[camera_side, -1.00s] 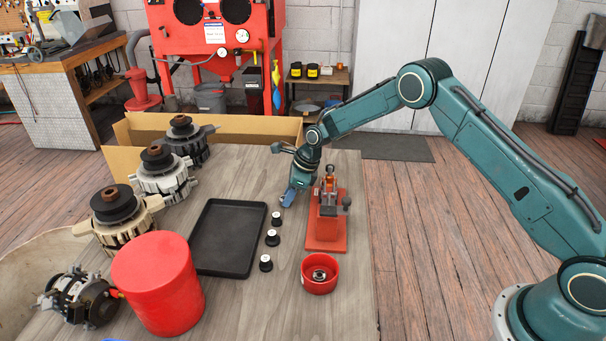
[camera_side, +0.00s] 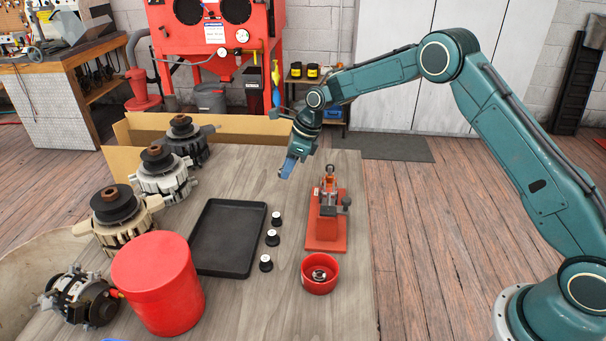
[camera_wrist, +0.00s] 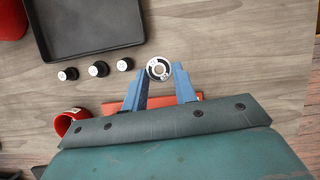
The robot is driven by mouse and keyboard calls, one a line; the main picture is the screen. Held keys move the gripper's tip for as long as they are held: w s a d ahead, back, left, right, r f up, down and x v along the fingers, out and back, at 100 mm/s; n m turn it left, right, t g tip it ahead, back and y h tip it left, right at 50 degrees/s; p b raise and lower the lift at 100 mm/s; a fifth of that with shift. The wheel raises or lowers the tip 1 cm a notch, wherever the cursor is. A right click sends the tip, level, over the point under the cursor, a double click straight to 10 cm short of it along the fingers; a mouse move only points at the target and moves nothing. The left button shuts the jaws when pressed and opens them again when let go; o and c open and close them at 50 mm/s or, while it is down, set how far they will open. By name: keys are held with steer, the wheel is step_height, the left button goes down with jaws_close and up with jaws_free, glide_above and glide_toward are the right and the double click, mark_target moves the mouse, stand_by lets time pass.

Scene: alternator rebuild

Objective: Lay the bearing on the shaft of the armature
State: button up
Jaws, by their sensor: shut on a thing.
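My gripper (camera_side: 286,172) has blue fingers and hangs above the wooden table, left of and behind the red fixture. In the wrist view my gripper (camera_wrist: 159,75) is shut on the bearing (camera_wrist: 159,69), a metal ring with a dark inside, gripped between the fingertips. In the side view the bearing is a tiny bit at the fingertips, hard to make out. What looks like the armature (camera_side: 329,183), with a coppery upper part, stands upright in the red fixture (camera_side: 326,236). Its shaft is too small to see clearly. The bearing is apart from it.
A red bowl (camera_side: 320,286) with a ring-like part inside stands in front of the fixture. Three small black-and-white parts (camera_side: 272,238) line up beside an empty black tray (camera_side: 205,262). A red canister (camera_side: 157,280) and several alternators (camera_side: 118,215) stand at left. A cardboard box (camera_side: 240,127) is behind.

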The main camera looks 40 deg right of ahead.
stand_by(0.4)
steer(key=s+d+r, duration=0.8)
steer(key=s+r, duration=0.1)
steer(key=r, duration=0.3)
steer(key=shift+s+f, duration=0.1)
steer(key=shift+f, duration=0.1)
steer(key=shift+f, duration=2.35)
steer(key=shift+f, duration=1.5)
stand_by(1.2)
steer(key=o, duration=1)
steer(key=shift+o, duration=0.2)
steer(key=shift+r, duration=0.1)
